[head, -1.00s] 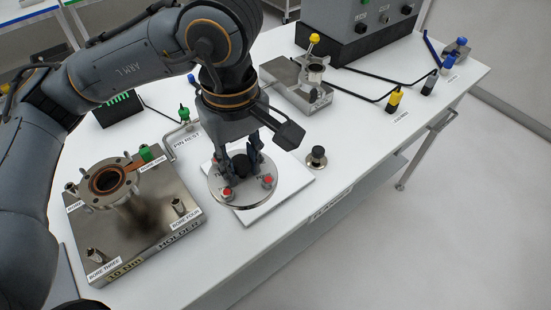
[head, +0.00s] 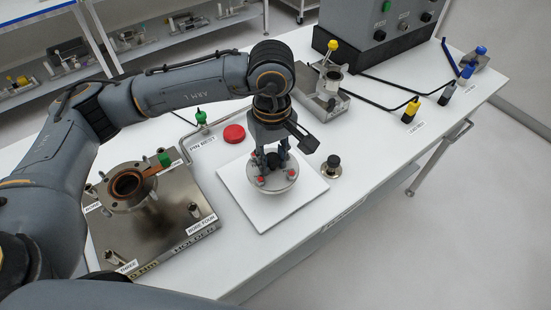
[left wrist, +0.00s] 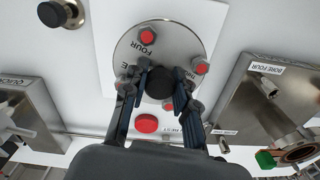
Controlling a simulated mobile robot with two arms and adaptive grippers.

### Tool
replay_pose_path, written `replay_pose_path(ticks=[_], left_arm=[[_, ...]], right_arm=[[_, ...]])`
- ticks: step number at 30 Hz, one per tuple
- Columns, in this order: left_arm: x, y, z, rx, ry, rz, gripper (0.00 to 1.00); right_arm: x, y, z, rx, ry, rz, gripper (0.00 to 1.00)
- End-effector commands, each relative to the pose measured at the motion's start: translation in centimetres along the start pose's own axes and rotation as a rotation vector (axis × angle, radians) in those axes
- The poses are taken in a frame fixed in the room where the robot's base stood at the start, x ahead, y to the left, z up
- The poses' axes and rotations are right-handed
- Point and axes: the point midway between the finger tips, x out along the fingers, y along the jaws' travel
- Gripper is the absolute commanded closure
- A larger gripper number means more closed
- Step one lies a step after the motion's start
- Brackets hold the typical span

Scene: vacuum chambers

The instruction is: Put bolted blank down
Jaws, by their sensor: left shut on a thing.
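The bolted blank (head: 287,184) is a round metal disc with red-capped bolts and a black centre knob. It is over the white square mat (head: 240,203) on the bench; I cannot tell whether it touches the mat. My left gripper (head: 271,163) comes from above and is shut on the blank's black knob. In the left wrist view the fingers (left wrist: 158,88) close on both sides of the knob, and the disc (left wrist: 150,53) shows labels such as FOUR. Part of the disc is hidden by the fingers. My right gripper is not in view.
A metal holder plate (head: 150,235) with a flanged ring (head: 125,187) is at left. A red round cap (head: 234,133) lies behind the mat. A black-knobbed piece (head: 332,166) stands right of the mat. A metal fixture (head: 318,97) and grey control box (head: 375,30) are at the back.

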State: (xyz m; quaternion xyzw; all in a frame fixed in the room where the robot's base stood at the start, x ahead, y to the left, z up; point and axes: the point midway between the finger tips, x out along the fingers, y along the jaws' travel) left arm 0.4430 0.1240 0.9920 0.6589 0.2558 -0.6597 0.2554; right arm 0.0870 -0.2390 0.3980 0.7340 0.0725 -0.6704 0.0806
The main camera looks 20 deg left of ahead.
Motion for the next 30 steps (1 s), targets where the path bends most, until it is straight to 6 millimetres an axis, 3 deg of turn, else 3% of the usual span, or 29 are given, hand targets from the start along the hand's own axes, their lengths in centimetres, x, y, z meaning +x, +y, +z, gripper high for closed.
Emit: replay_pose_path(ticks=[11, 19, 30], left_arm=[[2.3, 0.7, -2.1, -0.002, 0.001, 0.003, 1.0], [5.1, 0.7, -2.1, 0.0, 0.001, 0.003, 1.0], [5.6, 0.8, -2.1, 0.001, 0.002, 0.005, 1.0]], right_arm=[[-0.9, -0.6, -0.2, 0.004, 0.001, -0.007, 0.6], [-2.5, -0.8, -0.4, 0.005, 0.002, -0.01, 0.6], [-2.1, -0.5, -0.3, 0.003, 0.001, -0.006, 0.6]])
